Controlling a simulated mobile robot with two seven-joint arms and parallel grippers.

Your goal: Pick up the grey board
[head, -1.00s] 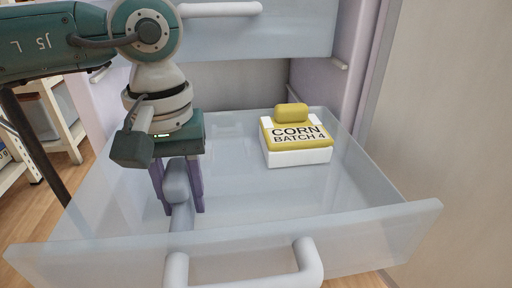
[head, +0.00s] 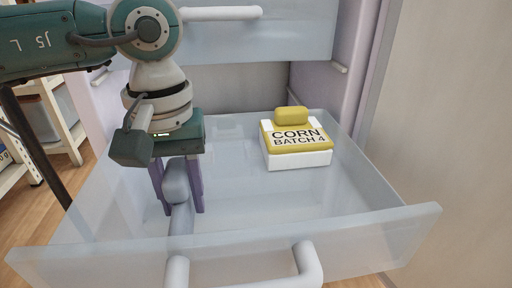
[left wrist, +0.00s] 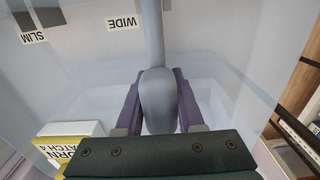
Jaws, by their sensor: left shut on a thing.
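The grey board (head: 181,219) stands on edge in the open see-through drawer (head: 85,211), left of its middle. It has a thick rounded grip (head: 176,181) on top. My left gripper (head: 180,208) points down into the drawer, its purple fingers shut on this grip. In the left wrist view the grip (left wrist: 158,100) sits between the fingers, and the board's thin edge (left wrist: 153,35) runs away toward the top. The board's lower edge is hard to make out, so I cannot tell whether it touches the drawer floor. My right gripper is not in view.
A white and yellow box (head: 297,145) marked CORN BATCH 4 sits at the drawer's back right. The drawer front with its white handle (head: 308,262) is nearest. Labels WIDE (left wrist: 122,23) and SLIM (left wrist: 34,38) show in the wrist view. A shelf (head: 62,140) stands left.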

